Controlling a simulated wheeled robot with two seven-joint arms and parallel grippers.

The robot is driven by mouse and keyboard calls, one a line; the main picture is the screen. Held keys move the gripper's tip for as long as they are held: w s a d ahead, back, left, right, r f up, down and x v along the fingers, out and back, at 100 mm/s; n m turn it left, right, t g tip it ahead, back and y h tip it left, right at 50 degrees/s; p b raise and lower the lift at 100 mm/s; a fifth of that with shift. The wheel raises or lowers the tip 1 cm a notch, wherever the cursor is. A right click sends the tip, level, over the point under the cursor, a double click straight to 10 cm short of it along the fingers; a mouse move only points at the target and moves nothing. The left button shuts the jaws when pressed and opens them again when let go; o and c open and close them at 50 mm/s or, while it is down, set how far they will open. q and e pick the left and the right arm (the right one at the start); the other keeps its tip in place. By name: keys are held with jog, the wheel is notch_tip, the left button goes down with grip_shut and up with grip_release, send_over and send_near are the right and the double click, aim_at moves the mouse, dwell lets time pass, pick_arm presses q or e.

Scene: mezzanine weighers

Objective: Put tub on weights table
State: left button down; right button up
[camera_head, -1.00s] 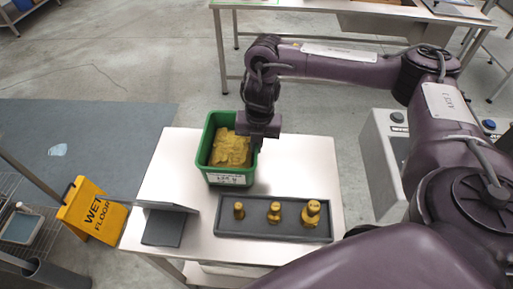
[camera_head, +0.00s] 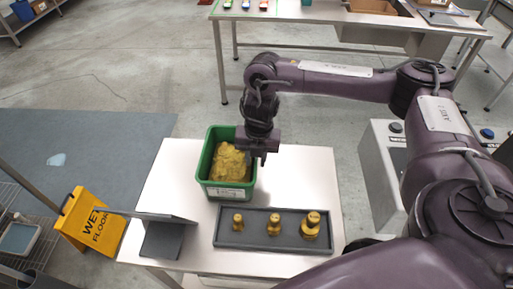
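The tub (camera_head: 211,184) is a green, open-topped container with a white label on its front and a lumpy yellow load (camera_head: 231,166) inside. It stands upright at the back left of the white weights table (camera_head: 296,178); I cannot tell whether its base fully touches the surface. My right gripper (camera_head: 259,160) points down at the tub's right rim. Its fingers are small and dark there, so whether they grip the rim is unclear. My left gripper is out of view.
A dark tray (camera_head: 287,241) with three brass weights lies at the table's front. A grey angled stand (camera_head: 164,237) is at front left. The table's right rear is clear. A yellow wet-floor sign (camera_head: 92,220) stands left, a grey scale-like unit (camera_head: 383,165) right.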

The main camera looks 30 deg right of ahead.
notch_tip(320, 180, up, 12)
jog(key=p, duration=0.3)
jog(key=shift+s+d+p, duration=0.2)
jog(key=shift+d+p, duration=0.1)
jog(key=shift+f, duration=0.1)
